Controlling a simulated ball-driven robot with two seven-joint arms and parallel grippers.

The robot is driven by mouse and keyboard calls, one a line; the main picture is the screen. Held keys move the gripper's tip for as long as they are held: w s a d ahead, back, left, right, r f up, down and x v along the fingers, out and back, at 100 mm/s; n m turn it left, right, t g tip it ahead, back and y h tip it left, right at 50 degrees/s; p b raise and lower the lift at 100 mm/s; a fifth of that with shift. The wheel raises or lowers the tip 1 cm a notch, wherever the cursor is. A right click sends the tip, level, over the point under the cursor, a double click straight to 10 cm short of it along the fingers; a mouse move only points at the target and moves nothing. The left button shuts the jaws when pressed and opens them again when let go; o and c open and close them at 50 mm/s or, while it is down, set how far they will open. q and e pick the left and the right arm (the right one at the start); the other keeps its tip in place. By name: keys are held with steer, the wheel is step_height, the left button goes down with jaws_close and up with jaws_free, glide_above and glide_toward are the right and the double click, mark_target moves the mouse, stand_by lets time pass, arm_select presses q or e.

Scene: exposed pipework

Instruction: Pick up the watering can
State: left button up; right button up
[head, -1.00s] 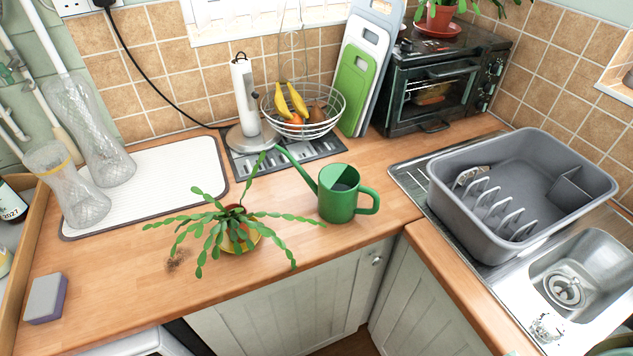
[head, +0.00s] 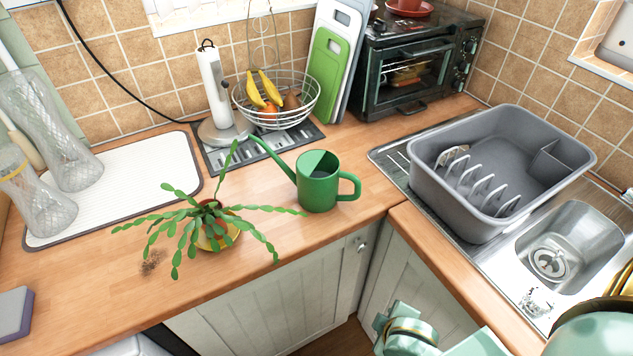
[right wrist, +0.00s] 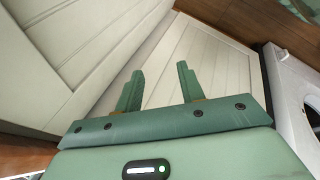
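The green watering can (head: 317,184) stands upright on the wooden counter near its front edge, by the inner corner. Its spout points up and to the left, and its handle is on the right side. My right arm shows at the lower right of the head view, below and in front of the counter, apart from the can. In the right wrist view my right gripper (right wrist: 159,88) has its two fingers spread with nothing between them, facing pale cabinet doors. The watering can does not show in that view. My left gripper is not in view.
A potted trailing plant (head: 213,238) stands left of the can, close to its spout. Behind are a wire fruit basket (head: 303,112) and a paper towel holder (head: 215,88). A grey dish rack (head: 440,196) sits at the right. Counter in front of the can is narrow.

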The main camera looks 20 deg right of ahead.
mark_target(357, 196)
step_height(357, 196, up, 10)
steer(key=w+d+t+h, duration=0.1)
steer(key=d, duration=0.1)
steer(key=w+a+r+m+t+y, duration=0.3)
steer(key=w+a+r+y, duration=0.1)
steer(key=a, duration=0.3)
steer(key=w+a+r+m+t+y, duration=0.2)
steer(key=w+a+r+t+y, duration=0.15)
steer(key=a, duration=0.35)
steer(key=w+a+r+m+t+y, duration=0.1)
steer(key=w+a+r+m+t, duration=0.2)
steer(key=r+m, duration=0.4)
steer(key=a+r+m+t, duration=0.2)
steer(key=r+m+t, duration=0.25)
steer(key=m, duration=0.45)
steer(key=s+d+f+m+g+h, duration=0.1)
steer(key=d+f+m+g+h, duration=0.3)
steer(key=m+h, duration=0.75)
steer(key=s+d+f+m+g+h, duration=0.15)
steer(key=d+f+m+h, duration=0.35)
steer(key=m, duration=1.3)
steer(key=shift+y, duration=0.4)
steer(key=x, duration=1.1)
steer(key=r+b+x, duration=0.1)
steer(key=x, duration=0.5)
steer(key=shift+d, duration=0.2)
jaws_close()
